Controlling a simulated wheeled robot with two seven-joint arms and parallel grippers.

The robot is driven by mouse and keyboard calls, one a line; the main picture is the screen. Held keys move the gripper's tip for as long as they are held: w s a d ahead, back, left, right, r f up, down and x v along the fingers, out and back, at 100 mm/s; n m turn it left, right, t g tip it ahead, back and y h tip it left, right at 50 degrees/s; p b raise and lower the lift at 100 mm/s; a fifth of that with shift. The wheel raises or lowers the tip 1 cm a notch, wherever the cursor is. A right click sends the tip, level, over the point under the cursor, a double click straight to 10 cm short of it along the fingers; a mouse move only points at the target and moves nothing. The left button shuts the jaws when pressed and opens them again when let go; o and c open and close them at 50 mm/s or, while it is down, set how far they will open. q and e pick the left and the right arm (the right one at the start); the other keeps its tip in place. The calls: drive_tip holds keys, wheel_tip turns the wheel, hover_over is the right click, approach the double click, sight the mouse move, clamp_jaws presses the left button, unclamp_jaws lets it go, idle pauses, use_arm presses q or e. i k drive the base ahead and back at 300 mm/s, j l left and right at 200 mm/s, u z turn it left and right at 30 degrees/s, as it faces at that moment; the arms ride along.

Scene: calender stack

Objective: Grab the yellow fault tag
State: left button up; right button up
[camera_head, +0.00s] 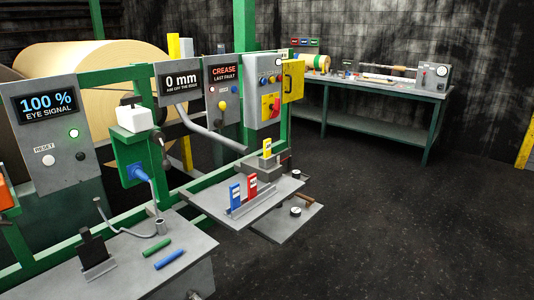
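A small yellow tag (267,147) with a pale label stands upright on the grey shelf at the middle of the view, at the shelf's back edge. A blue tag (235,193) and a red tag (252,184) stand in a grey holder (253,199) in front of it. The yellow tag stands apart from that holder; what supports it is too small to tell. Neither of my grippers is in view.
The grey shelf (278,184) sticks out from a green frame (205,182). A lower plate (270,233) lies beneath it. A grey bench (125,262) at front left holds green and blue cylinders. A yellow cabinet door (293,80) hangs above. Dark floor is clear at right.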

sight(266, 142)
drive_tip(key=i+l+u, duration=0.1)
drive_tip(key=i+l, duration=0.2)
drive_tip(key=i+l+u, duration=0.15)
drive_tip(key=l, duration=0.3)
drive_tip(key=i+l+u, duration=0.1)
drive_tip(key=i+l, duration=0.3)
drive_tip(key=i+l+u, duration=0.15)
drive_tip(key=l, duration=0.3)
drive_tip(key=i+l+u, duration=0.1)
drive_tip(key=i+l, duration=0.2)
drive_tip(key=l, duration=0.15)
drive_tip(key=i+l+u, duration=0.1)
drive_tip(key=l, duration=0.4)
drive_tip(key=i+l+u, duration=0.15)
drive_tip(key=i+l, duration=0.15)
drive_tip(key=l, duration=0.2)
drive_tip(key=i+l+u, duration=0.1)
drive_tip(key=l, duration=0.45)
drive_tip(key=i+j, duration=0.05)
